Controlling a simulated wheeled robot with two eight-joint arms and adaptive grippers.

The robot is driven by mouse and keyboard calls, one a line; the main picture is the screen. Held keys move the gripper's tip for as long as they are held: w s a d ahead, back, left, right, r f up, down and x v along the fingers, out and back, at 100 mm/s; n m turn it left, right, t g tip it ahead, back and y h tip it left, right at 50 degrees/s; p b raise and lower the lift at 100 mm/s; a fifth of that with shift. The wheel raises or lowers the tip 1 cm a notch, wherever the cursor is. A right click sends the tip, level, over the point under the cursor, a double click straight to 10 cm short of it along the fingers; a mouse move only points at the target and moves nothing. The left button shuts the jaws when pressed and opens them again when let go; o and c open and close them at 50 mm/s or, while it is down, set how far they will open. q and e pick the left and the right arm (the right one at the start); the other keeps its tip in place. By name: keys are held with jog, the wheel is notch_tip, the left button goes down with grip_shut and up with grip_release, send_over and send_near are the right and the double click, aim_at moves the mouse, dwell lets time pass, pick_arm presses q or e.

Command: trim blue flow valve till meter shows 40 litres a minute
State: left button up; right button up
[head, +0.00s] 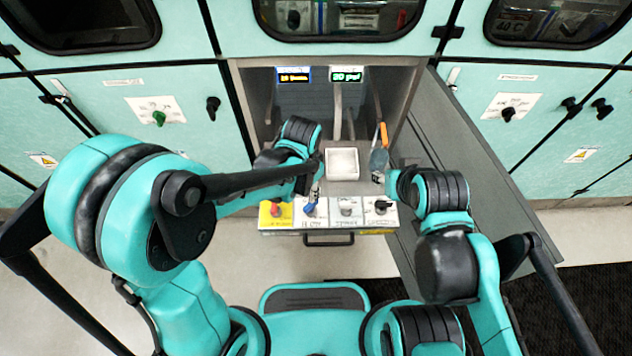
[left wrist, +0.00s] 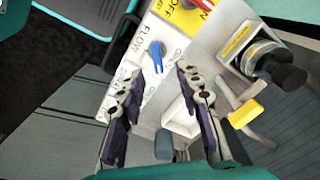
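The blue flow valve knob (head: 309,207) sits on a white label on the front control panel, second from the left. In the left wrist view the blue knob (left wrist: 156,56) lies just beyond my open left fingertips (left wrist: 158,76), with a visible gap. In the head view my left gripper (head: 316,188) is above and behind the knob, partly hidden by its arm. Two lit meters hang at the back: one blue-framed with orange digits (head: 294,76), one green (head: 347,76). Their digits are too small to read surely. My right arm's end is right of the panel; its fingers are unclear.
A red knob (head: 275,209) on yellow is left of the valve; a grey knob (head: 347,208) and black knob (head: 381,206) are right. A white tray (head: 342,163) stands behind. An open grey door (head: 470,160) bounds the right.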

aim_at(311, 207)
pick_arm(q)
jog(key=shift+w+d+f+m, duration=0.15)
jog(key=shift+d+f+m, duration=0.15)
jog(key=shift+d+f, duration=0.25)
jog(key=shift+f, duration=0.2)
notch_tip(311, 207, down, 7)
jog(key=b, duration=0.3)
jog(key=shift+f, duration=0.15)
grip_shut()
